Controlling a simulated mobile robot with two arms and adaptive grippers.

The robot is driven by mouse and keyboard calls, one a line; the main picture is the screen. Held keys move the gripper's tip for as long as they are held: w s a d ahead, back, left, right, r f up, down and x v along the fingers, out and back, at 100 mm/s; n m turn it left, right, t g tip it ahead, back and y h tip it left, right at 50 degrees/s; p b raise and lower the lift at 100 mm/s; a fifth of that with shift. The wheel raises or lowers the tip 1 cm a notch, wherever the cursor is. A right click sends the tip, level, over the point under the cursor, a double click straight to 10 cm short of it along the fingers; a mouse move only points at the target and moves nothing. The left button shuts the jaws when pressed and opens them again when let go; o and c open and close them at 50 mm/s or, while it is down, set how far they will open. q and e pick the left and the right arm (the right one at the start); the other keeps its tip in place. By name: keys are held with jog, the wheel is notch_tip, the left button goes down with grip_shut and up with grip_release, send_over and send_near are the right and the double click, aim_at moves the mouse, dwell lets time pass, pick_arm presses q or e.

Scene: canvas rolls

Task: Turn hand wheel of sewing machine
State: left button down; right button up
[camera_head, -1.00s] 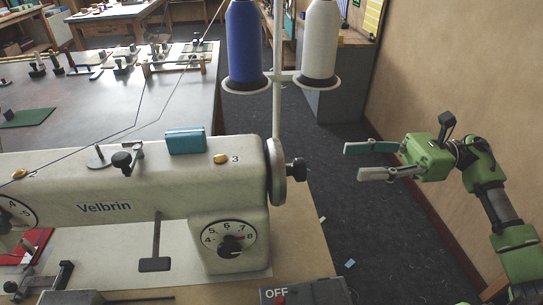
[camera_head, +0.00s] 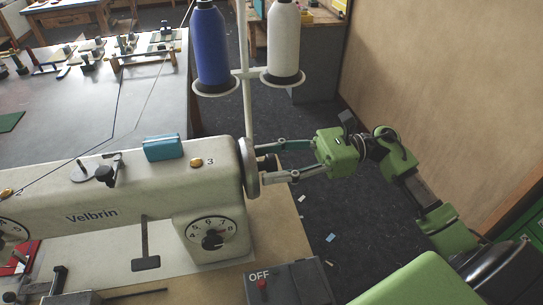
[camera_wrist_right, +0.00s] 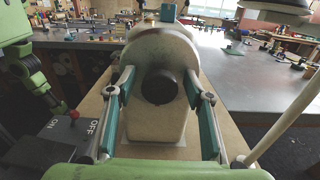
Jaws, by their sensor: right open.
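The cream sewing machine (camera_head: 150,200), marked Velbrin, stands on its table at the left. Its grey hand wheel (camera_head: 248,168) is on the right end, with a dark hub knob (camera_head: 266,163) sticking out. My right gripper (camera_head: 271,163) is open, its fingers pointing left at the wheel, one on each side of the knob. In the right wrist view the dark knob (camera_wrist_right: 159,87) sits between the two spread fingers, with a gap on both sides, and the wheel (camera_wrist_right: 160,55) is behind it.
A blue thread cone (camera_head: 211,48) and a white one (camera_head: 283,42) stand on a spool stand above and behind the wheel. A switch box (camera_head: 300,283) marked OFF is at the table's front right.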

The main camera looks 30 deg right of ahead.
jog(key=c, duration=1.1)
pick_arm(q)
jog(key=shift+s, duration=0.65)
jog(key=shift+f, duration=0.25)
